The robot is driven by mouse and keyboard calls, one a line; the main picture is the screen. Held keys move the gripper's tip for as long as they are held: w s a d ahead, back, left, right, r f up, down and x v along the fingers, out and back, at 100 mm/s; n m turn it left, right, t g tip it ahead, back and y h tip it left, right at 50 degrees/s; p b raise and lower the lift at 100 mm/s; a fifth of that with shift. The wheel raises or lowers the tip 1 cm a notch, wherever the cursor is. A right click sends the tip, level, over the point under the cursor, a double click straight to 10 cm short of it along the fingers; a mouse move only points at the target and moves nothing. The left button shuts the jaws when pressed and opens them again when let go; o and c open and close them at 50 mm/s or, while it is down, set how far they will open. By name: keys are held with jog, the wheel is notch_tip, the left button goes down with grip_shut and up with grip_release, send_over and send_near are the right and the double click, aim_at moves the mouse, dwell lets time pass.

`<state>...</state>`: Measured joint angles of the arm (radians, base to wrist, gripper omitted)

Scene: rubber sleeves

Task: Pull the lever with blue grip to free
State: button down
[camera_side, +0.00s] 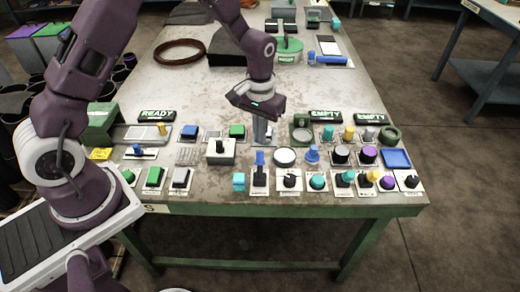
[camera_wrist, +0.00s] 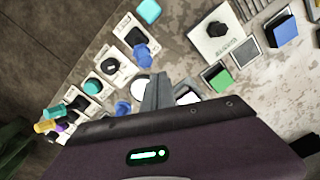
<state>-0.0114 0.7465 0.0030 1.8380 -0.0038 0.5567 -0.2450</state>
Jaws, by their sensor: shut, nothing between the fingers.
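The lever with the blue grip (camera_side: 260,158) stands on a small pale plate with a black base (camera_side: 260,179) in the front part of the panel. In the wrist view its blue grip (camera_wrist: 143,52) shows beside the black base, left of my fingers. My gripper (camera_side: 264,142) points down just behind the lever, above the panel. It is shut and empty. In the wrist view my gripper's fingers (camera_wrist: 158,92) are together, apart from the blue grip.
A teal cube (camera_side: 239,182) stands left of the lever and a black knob (camera_side: 290,180) right of it. A white box with a black knob (camera_side: 220,152) and a white disc (camera_side: 285,156) flank my gripper. Another blue knob (camera_side: 312,153) is further right.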

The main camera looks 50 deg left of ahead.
jog(key=shift+f, duration=1.45)
jog(key=shift+s+d, duration=0.1)
